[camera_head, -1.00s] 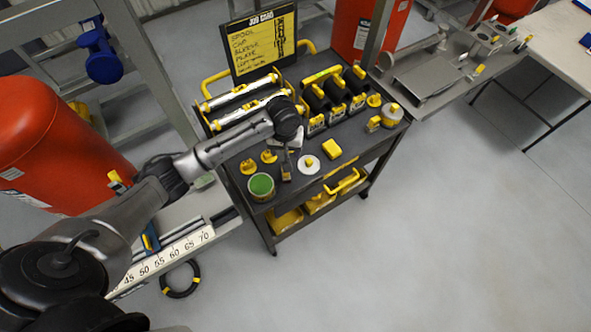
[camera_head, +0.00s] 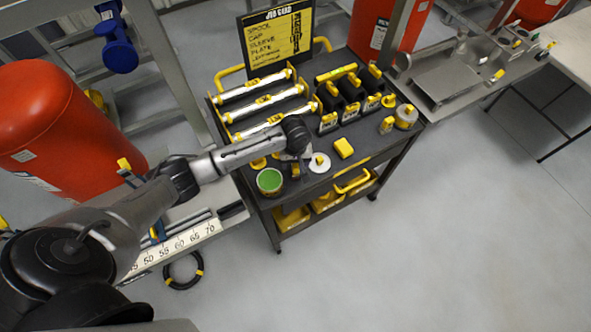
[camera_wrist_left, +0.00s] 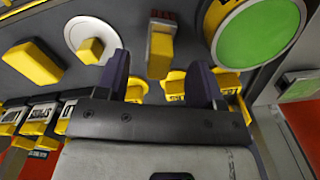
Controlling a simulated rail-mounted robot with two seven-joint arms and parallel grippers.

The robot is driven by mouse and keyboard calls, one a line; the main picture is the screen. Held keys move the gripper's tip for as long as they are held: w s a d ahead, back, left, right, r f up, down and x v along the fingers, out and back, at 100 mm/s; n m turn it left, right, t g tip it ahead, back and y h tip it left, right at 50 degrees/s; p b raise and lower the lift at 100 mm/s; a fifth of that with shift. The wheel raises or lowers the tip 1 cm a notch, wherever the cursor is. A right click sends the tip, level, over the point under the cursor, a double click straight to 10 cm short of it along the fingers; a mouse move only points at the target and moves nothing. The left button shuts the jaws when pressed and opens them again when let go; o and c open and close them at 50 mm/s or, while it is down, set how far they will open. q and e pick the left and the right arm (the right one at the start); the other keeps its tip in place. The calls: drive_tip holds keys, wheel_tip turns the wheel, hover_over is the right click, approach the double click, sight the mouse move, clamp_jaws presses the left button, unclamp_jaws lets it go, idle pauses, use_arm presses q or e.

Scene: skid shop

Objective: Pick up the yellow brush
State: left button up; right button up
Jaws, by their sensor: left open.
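The yellow brush (camera_wrist_left: 158,62), with a yellow handle and a reddish-brown bristle end, lies on the dark cart top in the left wrist view. In the head view a small part of the brush (camera_head: 295,171) shows just below my left gripper (camera_head: 297,154). In the wrist view my left gripper (camera_wrist_left: 160,80) has its two dark fingers spread and empty. The brush lies just ahead of the gap between them, and I cannot tell the height left above it. My right gripper is in neither view.
A green-topped can (camera_head: 270,181) stands close beside the brush. A white disc with a yellow knob (camera_head: 320,162) and a yellow block (camera_head: 343,148) lie on the other side. White rollers (camera_head: 262,104) and black holders (camera_head: 352,100) fill the cart's back.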

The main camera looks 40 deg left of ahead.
sight(296, 168)
use_arm(q)
drive_tip(key=shift+f+b, duration=0.55)
drive_tip(key=shift+f, duration=2.05)
drive_tip(key=shift+c, duration=0.4)
drive_tip(key=c, duration=1)
drive_tip(key=shift+r, duration=0.45)
drive_tip(key=r, duration=0.2)
drive_tip(key=r+p, duration=0.1)
drive_tip(key=shift+d+r, duration=0.35)
drive_tip(key=shift+r, duration=0.05)
drive_tip(key=d+r, duration=0.3)
drive_tip(key=d, duration=0.2)
drive_tip(key=s+d+r+p, duration=0.1)
drive_tip(key=d+r, duration=0.2)
drive_tip(key=d, duration=0.3)
drive_tip(key=shift+s+r+p, duration=0.15)
drive_tip(key=shift+s+p, duration=0.05)
drive_tip(key=shift+p, duration=0.1)
